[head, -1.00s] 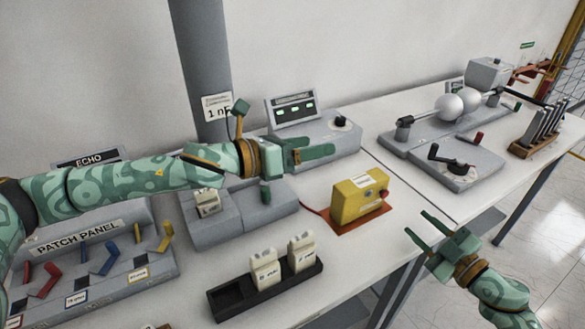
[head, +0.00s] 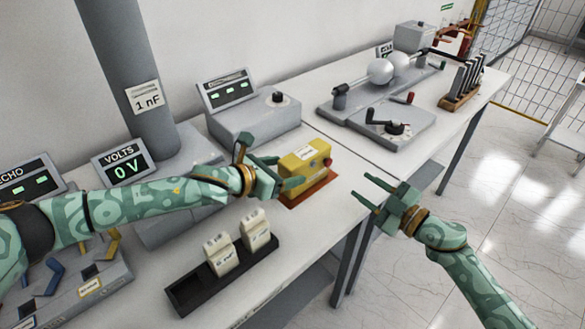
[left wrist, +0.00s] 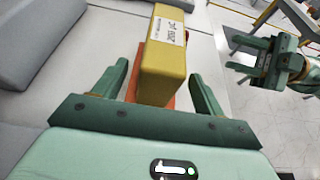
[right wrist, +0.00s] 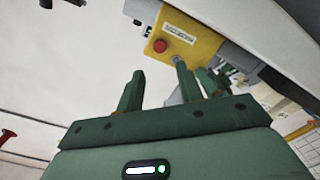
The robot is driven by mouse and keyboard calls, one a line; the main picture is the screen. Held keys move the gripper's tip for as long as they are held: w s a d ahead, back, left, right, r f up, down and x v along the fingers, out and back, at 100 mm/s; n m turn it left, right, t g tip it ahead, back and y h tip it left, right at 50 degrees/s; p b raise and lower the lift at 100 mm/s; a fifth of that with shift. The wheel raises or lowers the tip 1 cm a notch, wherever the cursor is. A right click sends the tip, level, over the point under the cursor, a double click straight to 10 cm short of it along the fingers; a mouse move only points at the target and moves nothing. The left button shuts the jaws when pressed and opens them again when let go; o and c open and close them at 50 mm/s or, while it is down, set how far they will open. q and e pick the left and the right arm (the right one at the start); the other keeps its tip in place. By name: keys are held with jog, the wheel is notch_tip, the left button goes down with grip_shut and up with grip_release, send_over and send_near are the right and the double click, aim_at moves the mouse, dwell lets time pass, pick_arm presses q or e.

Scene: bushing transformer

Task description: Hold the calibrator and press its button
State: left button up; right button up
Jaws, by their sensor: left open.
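The calibrator is a yellow box (head: 302,160) with a white label, on an orange-red mat (head: 322,186) near the table's front edge. Its red button (head: 327,162) is on the right end and shows clearly in the right wrist view (right wrist: 159,46). My left gripper (head: 280,172) is open at the box's left end; in the left wrist view its fingers lie to either side of the yellow box (left wrist: 162,72).
A black rack (head: 208,290) with two pale blocks (head: 221,256) stands in front of my left arm. A grey meter console (head: 255,118) is behind the calibrator. A sphere apparatus (head: 380,108) stands on the right table. The right arm is over open floor.

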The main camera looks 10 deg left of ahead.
aim_at(305, 168)
pick_arm(q)
jog(key=shift+x, duration=1.85)
jog(key=c, duration=1.3)
pick_arm(e)
grip_shut()
